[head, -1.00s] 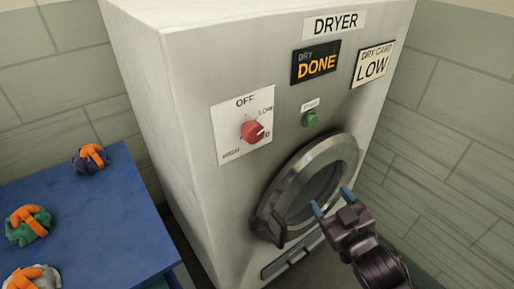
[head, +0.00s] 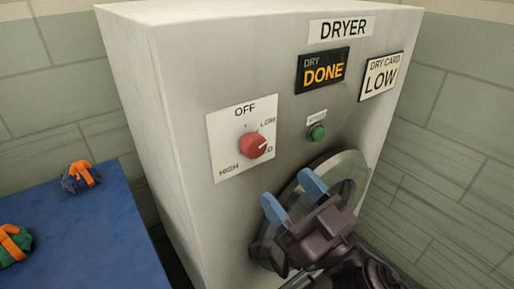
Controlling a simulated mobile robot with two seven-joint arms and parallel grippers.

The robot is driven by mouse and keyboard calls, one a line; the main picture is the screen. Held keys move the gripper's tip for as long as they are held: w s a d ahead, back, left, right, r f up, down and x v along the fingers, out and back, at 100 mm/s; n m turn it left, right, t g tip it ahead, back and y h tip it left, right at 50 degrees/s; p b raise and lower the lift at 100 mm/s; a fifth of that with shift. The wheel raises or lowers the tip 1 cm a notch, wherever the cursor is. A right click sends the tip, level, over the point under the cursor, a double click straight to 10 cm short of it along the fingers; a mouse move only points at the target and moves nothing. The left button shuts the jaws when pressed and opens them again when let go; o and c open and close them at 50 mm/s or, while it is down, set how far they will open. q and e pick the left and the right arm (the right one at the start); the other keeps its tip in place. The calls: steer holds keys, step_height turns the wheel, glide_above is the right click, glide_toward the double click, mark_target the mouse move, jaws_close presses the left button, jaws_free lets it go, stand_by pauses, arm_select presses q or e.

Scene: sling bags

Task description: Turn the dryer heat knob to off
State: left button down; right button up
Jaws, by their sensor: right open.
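The dryer (head: 190,120) is a tall light-grey metal box in the middle of the head view. Its heat knob (head: 252,146) is red and sits on a white plate (head: 222,125) marked OFF, LOW, HIGH and a partly covered label ending in D. The knob's pale pointer aims right, between LOW and the covered label, away from OFF at the top. My right gripper (head: 292,197) is open and empty, with two blue fingertips, below and right of the knob and apart from it. It hides part of the round door (head: 350,170). My left gripper is out of view.
A green button (head: 317,132) is right of the knob. Signs read DRYER, DRY DONE (head: 323,71) and DRY CARD LOW (head: 381,76). A blue table (head: 85,230) at left holds dark-and-orange (head: 80,177) and green-and-orange bundles (head: 14,244). The space before the knob is clear.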

mark_target(258, 151)
steer(key=p+x, duration=0.1)
steer(key=x, duration=0.6)
steer(key=shift+w+a+r, duration=0.1)
steer(key=shift+w+r, duration=0.1)
steer(key=shift+w+a+r, duration=0.25)
steer(key=shift+w+a, duration=0.2)
steer(key=shift+w, duration=0.1)
steer(key=shift+c, duration=0.2)
steer(key=c, duration=0.9)
